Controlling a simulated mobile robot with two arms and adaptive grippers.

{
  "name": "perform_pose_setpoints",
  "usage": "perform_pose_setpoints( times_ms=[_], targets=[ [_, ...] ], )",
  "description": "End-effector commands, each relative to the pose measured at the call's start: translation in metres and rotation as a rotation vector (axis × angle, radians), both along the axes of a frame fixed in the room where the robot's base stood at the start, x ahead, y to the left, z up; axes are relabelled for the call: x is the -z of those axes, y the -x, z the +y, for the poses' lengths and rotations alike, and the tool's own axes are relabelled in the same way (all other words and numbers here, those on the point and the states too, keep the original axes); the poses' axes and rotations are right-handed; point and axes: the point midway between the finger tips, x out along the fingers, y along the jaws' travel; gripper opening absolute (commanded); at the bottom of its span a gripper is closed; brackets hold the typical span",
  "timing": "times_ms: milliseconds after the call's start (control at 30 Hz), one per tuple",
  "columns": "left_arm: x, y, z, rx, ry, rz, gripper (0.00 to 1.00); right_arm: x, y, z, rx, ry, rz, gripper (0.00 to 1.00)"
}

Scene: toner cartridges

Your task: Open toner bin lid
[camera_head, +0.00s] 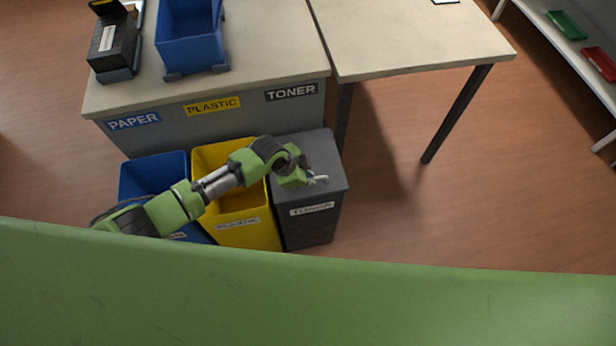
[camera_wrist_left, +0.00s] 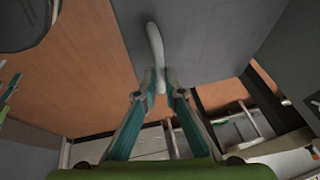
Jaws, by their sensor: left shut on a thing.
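The toner bin (camera_head: 310,222) is the dark grey bin at the right end of the row, under the TONER label. Its grey lid (camera_head: 318,150) lies flat on top and looks closed. My left gripper (camera_head: 318,180) is over the front part of the lid. In the left wrist view my left gripper (camera_wrist_left: 161,88) has its fingertips closed on a pale curved handle (camera_wrist_left: 155,45), which lies against the grey lid surface (camera_wrist_left: 205,35). My right gripper is not in view.
A yellow bin (camera_head: 240,232) and a blue bin (camera_head: 150,172) stand open left of the toner bin. Behind them is a table (camera_head: 265,40) with a blue crate (camera_head: 190,35) and a black device (camera_head: 113,45). Another table (camera_head: 410,40) stands right; floor right of the bin is clear.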

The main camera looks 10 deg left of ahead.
Motion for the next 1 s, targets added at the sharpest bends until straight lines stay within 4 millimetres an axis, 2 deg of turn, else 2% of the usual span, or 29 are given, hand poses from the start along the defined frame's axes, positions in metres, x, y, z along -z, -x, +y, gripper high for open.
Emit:
perform_pose_setpoints(
  times_ms=[167,433,700,1000],
  targets=[
    [-0.015,-0.007,0.002,-0.003,0.018,0.058,0.00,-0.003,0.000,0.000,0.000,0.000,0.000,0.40],
    [-0.053,-0.026,0.008,-0.003,0.076,0.234,0.00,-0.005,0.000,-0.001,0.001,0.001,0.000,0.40],
    [-0.086,-0.051,0.017,-0.002,0.073,0.219,0.00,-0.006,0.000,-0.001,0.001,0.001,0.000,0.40],
    [-0.105,-0.073,0.025,-0.005,0.070,0.214,0.00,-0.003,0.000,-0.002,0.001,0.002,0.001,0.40]
  ],
)
